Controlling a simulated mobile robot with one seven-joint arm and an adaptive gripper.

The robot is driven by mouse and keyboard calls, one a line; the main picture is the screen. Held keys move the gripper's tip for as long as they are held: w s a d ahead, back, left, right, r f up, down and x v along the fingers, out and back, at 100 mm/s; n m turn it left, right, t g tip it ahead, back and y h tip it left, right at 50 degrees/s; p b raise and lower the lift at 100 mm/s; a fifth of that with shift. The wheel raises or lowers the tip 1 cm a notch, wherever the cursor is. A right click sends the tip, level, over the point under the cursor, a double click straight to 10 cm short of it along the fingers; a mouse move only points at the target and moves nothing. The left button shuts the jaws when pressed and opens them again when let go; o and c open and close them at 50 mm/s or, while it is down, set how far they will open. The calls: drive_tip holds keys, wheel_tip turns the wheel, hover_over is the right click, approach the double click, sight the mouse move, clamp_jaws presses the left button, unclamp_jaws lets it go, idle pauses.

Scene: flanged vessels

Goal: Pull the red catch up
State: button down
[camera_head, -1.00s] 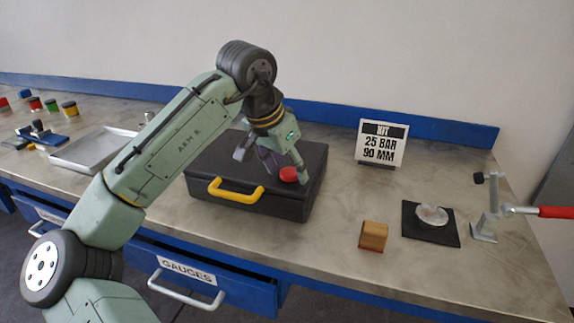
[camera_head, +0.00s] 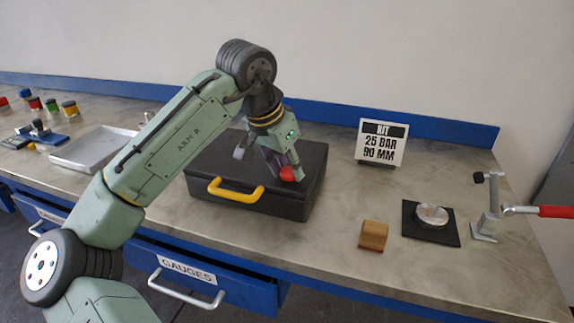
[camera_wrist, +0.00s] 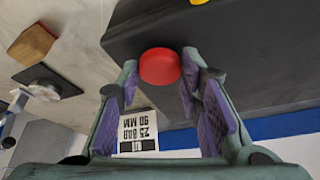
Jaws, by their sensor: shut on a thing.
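The red catch (camera_head: 286,174) is a short round red knob on the black case (camera_head: 232,164), near the right end of its top. My gripper (camera_head: 283,170) is over that end of the case, pointing down. In the wrist view, the red catch (camera_wrist: 160,66) sits between the two fingertips of my gripper (camera_wrist: 160,76), which are shut on it. The case lies flat with its lid down. In the head view, my fingers partly hide the catch, and I cannot tell whether it is raised.
A yellow handle (camera_head: 236,190) is on the case's front. A sign (camera_head: 381,142), wooden block (camera_head: 373,236), black plate (camera_head: 416,221) with a metal disc, and red-handled clamp (camera_head: 490,212) stand right. A grey tray (camera_head: 92,148) lies left. A drawer (camera_head: 190,272) juts out below.

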drive_tip(key=shift+r+p, duration=0.9)
drive_tip(key=shift+p, duration=0.05)
drive_tip(key=shift+f, duration=0.1)
drive_tip(key=c, duration=1.1)
unclamp_jaws()
drive_tip(key=v, duration=1.2)
drive_tip(key=shift+w, duration=0.1)
